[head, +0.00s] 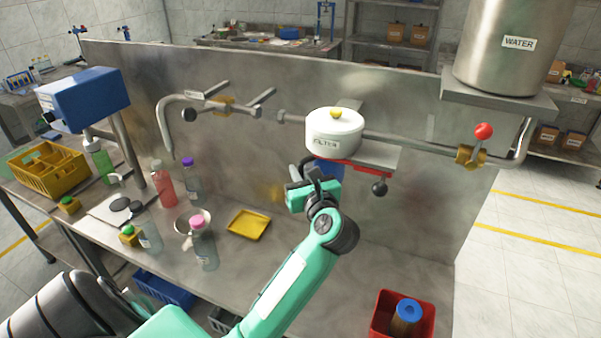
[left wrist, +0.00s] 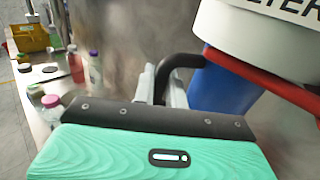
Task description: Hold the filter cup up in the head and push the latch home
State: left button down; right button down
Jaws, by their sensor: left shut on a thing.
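The white filter head (head: 335,138), labelled FILTER, sits on the pipe along the steel panel. The blue filter cup (head: 328,171) is directly under it, partly hidden by my left gripper; it also shows in the left wrist view (left wrist: 222,84). My left gripper (head: 303,182) is shut on the cup's black handle (left wrist: 182,62), left of the cup. The red latch (head: 352,168) runs under the head's rim to the right, with a black ball knob (head: 379,188) hanging near its right end. Whether the cup is fully seated cannot be told. My right gripper is not in view.
A valve with a red knob (head: 483,131) is on the pipe at right, below the WATER tank (head: 505,55). Bottles, a yellow tray (head: 249,224) and a bowl stand on the bench at left. A red bin (head: 421,328) holding a blue-topped cylinder is at the lower right.

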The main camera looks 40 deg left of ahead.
pick_arm(q)
jog(key=shift+d, duration=0.2)
dwell(0.3)
jog(key=shift+w+d, duration=0.1)
jog(key=shift+d, duration=0.05)
dwell(0.6)
jog(key=c, duration=1.4)
grip_release()
jog(key=shift+o, duration=0.2)
jog(key=shift+d, duration=0.1)
